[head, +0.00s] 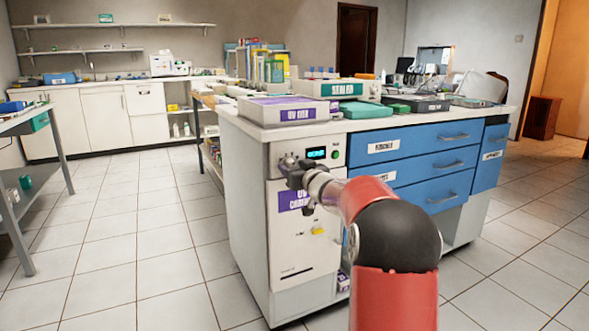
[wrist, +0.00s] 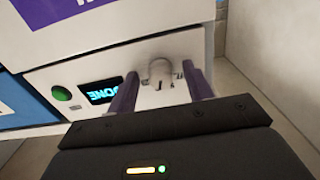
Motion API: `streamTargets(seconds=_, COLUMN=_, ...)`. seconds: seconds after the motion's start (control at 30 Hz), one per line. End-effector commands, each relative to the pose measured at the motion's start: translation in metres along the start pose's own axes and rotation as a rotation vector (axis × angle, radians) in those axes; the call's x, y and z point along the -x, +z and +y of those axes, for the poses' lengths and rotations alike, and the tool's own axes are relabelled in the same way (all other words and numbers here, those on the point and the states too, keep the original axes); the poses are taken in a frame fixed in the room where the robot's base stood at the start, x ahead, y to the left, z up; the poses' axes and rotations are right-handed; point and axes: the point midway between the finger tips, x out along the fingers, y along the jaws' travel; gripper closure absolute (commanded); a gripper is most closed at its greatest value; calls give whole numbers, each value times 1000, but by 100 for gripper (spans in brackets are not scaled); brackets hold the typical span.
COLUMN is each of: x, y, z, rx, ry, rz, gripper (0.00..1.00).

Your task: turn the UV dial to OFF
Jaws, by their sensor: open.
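The UV dial (wrist: 160,72) is a pale knob on the white control panel of the UV cabinet (head: 305,250). In the wrist view my gripper (wrist: 165,85) is open, with one purple finger on each side of the dial. I cannot tell whether the fingers touch it. The small marks around the dial are too blurred to read. A lit display (wrist: 103,91) beside the dial reads DONE, and a green button (wrist: 62,93) is next to it. In the head view my gripper (head: 288,168) is at the panel's upper left and hides most of the dial.
A white UV bin (head: 290,113) sits on the counter above the panel. Blue drawers (head: 430,160) are to the right of the cabinet. A yellow latch (head: 318,231) is on the cabinet door below. The tiled floor (head: 150,240) to the left is clear.

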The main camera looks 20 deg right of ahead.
Motion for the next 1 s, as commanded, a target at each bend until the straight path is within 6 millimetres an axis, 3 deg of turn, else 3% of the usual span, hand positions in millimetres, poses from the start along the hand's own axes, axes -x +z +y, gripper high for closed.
streamTargets(seconds=0.1, x=0, y=0, z=0, rx=0, ry=0, rz=0, gripper=49)
streamTargets(seconds=0.43, x=0, y=0, z=0, rx=0, ry=0, rz=0, gripper=92)
streamTargets(seconds=0.77, x=0, y=0, z=0, rx=46, ry=0, rz=0, gripper=93)
streamTargets(seconds=1.0, x=0, y=0, z=0, rx=193, ry=-1, rz=1, gripper=93)
